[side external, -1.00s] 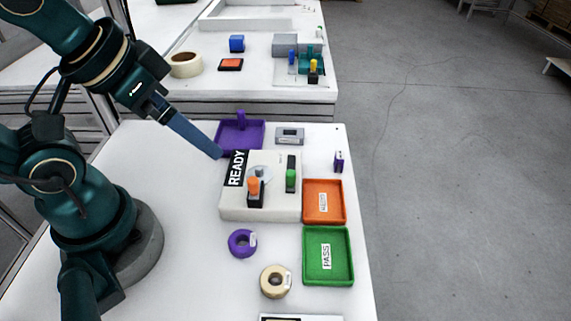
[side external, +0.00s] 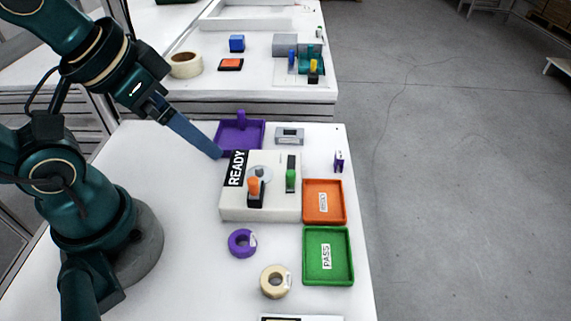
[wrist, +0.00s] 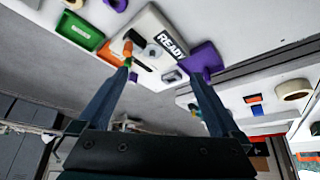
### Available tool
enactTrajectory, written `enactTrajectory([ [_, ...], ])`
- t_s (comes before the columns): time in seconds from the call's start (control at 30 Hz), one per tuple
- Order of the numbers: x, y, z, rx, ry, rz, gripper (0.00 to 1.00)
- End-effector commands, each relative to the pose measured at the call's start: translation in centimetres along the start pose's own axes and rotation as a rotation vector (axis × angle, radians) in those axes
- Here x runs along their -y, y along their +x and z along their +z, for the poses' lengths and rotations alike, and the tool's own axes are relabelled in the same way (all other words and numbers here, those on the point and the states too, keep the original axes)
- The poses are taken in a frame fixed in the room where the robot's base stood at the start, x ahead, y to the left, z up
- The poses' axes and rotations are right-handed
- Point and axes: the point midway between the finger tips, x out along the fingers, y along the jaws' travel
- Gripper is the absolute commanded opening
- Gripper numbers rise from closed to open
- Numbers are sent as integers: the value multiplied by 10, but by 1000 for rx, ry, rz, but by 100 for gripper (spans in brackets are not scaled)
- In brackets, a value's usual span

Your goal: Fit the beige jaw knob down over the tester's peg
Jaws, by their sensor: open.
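I cannot make out the peg clearly. My gripper (side external: 218,154) is over the tester's back left corner, far from the knob. In the wrist view my gripper (wrist: 160,76) has its two fingers wide apart with nothing between them.
A purple ring (side external: 242,243) lies between the knob and tester. A purple tray (side external: 225,146) stands behind the tester. An orange tray (side external: 341,184) and a green PASS tray (side external: 349,274) are at the right. A green-tipped lever (side external: 290,180) rises from the tester.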

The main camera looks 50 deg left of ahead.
Motion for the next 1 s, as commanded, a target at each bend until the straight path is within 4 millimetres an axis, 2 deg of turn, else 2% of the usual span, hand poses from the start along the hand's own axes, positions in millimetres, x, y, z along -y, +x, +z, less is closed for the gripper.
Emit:
enactTrajectory([
  [0.27, 0, 0, 0, 0, 0, 0, 100],
  [0.3, 0, 0, 0, 0, 0, 0, 85],
  [0.37, 0, 0, 0, 0, 0, 0, 62],
  [0.67, 0, 0, 0, 0, -3, 0, 60],
  [0.77, 0, 0, 0, -1, -56, 0, 60],
  [0.87, 0, -2, -5, -17, -201, 2, 60],
  [1.0, -6, -3, -22, -13, -508, 20, 60],
])
